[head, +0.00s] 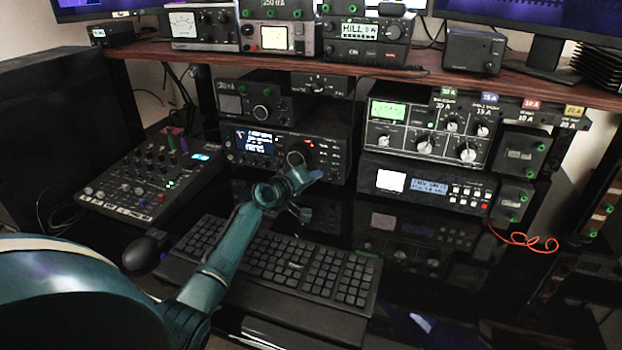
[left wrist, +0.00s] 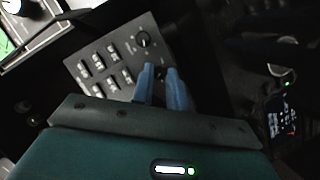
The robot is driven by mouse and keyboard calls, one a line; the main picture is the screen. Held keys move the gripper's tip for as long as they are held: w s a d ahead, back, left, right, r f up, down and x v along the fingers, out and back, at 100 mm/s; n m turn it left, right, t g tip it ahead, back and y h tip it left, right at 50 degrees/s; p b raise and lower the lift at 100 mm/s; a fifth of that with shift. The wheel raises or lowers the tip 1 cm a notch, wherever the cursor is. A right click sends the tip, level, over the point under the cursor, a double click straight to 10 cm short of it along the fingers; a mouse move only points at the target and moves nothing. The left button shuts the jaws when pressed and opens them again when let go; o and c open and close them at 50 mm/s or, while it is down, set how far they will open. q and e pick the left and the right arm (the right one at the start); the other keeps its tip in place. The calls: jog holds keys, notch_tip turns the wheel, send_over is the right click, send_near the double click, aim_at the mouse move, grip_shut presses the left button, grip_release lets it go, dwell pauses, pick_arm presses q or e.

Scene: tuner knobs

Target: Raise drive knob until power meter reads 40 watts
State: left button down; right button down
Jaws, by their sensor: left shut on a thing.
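The black radio transceiver (head: 235,160) with a blue display sits at the back centre in the head view. My left gripper (head: 314,175) is at the lower right of its front panel. In the left wrist view, the blue fingers (left wrist: 160,76) are shut on a small dark knob (left wrist: 160,71), mostly hidden between them; its label cannot be read. Another round knob (left wrist: 143,40) sits just beyond. Several meters show: a white-faced one (head: 184,24), a yellow-lit one (head: 273,38), a green-lit one (head: 388,110) and a small white one (head: 390,181). Their needle readings are too small to tell. My right gripper is out of view.
A keyboard (head: 290,265) lies in front of the radio, under my left arm. A mouse (head: 146,250) and a mixer (head: 150,182) are to the left. A shelf (head: 400,75) runs above.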

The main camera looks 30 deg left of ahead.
pick_arm(q)
jog(key=shift+r+p, duration=0.15)
jog(key=shift+p, duration=0.35)
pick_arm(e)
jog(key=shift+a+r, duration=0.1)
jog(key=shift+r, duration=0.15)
